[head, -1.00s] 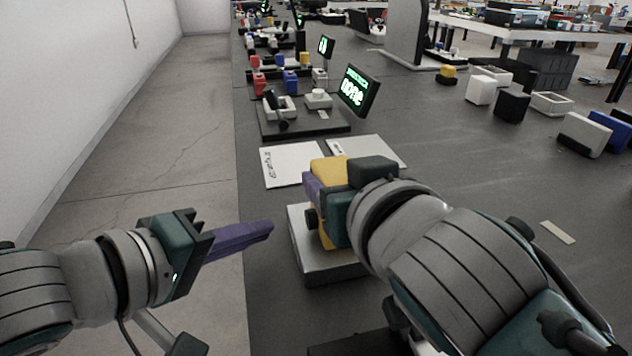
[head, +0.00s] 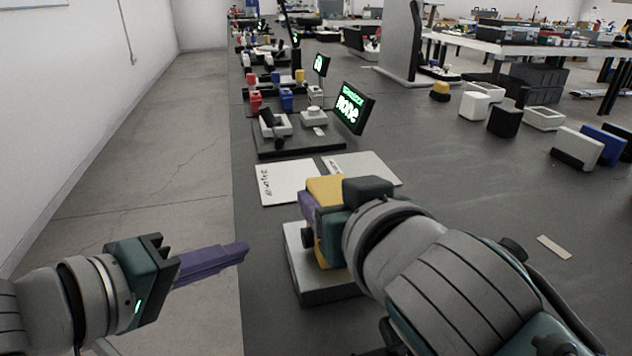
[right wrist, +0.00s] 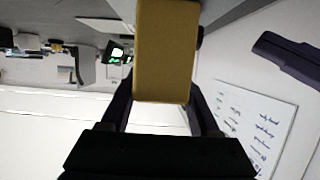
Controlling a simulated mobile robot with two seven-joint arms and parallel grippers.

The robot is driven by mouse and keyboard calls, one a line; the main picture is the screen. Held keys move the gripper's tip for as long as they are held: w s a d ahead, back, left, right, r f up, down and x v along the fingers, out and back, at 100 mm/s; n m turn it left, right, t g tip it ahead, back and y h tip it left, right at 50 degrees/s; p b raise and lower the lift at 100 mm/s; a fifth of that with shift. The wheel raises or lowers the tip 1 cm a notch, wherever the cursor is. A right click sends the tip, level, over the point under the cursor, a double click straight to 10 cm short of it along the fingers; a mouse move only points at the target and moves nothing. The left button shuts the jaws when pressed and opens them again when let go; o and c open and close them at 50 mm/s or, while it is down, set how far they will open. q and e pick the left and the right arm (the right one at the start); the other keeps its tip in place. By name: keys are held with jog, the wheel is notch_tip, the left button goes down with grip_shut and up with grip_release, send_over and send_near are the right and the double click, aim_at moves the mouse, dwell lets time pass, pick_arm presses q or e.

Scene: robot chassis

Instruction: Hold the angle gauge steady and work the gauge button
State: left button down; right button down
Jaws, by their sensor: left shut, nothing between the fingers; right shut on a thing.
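The angle gauge (head: 326,190) appears as a yellow block standing on a pale grey block (head: 318,287). My right gripper (head: 318,214) is shut on the yellow gauge, reaching in from the right and hiding part of it. In the right wrist view the gauge (right wrist: 165,52) stands between the fingers. My left gripper (head: 240,251) is shut and empty, its purple fingers pointing right, left of the gauge and apart from it. A gauge button cannot be made out.
Two white sheets (head: 290,182) lie behind the gauge. Beyond them are a dark station board (head: 310,141) and a tilted screen with green text (head: 352,107). White, black and blue bins (head: 577,147) stand at the right. The bench's left edge runs near my left gripper.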

jog(key=shift+c, duration=0.2)
grip_release()
jog(key=shift+o, duration=0.2)
jog(key=shift+s+d+p, duration=0.15)
jog(key=shift+s+p, duration=0.3)
jog(key=shift+s, duration=0.15)
jog(key=shift+s+d+p, duration=0.3)
jog(key=shift+s+p, duration=0.15)
jog(key=shift+s, duration=0.45)
jog(key=shift+s+d+p, duration=0.3)
jog(key=shift+s+p, duration=0.15)
jog(key=shift+s, duration=0.4)
jog(key=shift+s+d+p, duration=0.25)
jog(key=shift+s, duration=0.55)
jog(key=shift+s+d+p, duration=0.3)
jog(key=shift+s, duration=0.55)
jog(key=shift+s+d+p, duration=0.25)
jog(key=shift+s, duration=0.55)
